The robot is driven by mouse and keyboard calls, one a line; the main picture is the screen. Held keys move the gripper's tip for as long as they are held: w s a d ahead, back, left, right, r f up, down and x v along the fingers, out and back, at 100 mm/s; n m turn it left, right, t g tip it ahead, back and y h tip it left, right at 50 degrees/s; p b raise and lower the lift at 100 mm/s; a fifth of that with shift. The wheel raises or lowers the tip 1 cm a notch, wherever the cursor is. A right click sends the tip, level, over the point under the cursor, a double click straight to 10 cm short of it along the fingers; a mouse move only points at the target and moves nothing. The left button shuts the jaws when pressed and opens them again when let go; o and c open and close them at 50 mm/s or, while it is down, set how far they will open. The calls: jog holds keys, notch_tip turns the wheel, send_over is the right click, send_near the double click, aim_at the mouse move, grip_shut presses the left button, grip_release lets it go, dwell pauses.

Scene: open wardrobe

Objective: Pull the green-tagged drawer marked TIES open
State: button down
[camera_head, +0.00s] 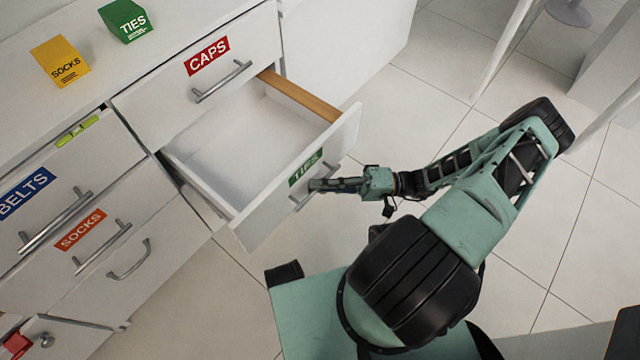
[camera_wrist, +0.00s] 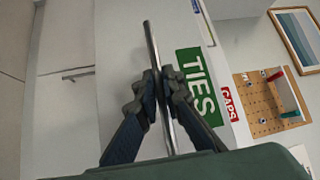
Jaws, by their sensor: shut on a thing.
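The green-tagged TIES drawer (camera_head: 262,216) is pulled well out of the cabinet in the head view, and its white inside looks empty. Its green TIES tag (camera_head: 305,167) is partly covered by my gripper's side of the front. My gripper (camera_head: 318,185) is at the drawer front, shut on the metal bar handle. In the wrist view the two fingers (camera_wrist: 163,88) close around the handle (camera_wrist: 151,45), and the green TIES tag (camera_wrist: 199,86) is just right of them.
The red-tagged CAPS drawer (camera_head: 165,105) above is shut. Shut BELTS (camera_head: 60,185) and SOCKS (camera_head: 110,222) drawers are at left. A yellow SOCKS box (camera_head: 58,60) and a green TIES box (camera_head: 125,19) stand on top. Tiled floor (camera_head: 400,100) is clear beyond the open drawer.

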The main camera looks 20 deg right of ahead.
jog(key=c, duration=2.1)
grip_release()
jog(key=v, duration=1.2)
jog(key=shift+s, duration=0.1)
jog(key=shift+r, duration=0.1)
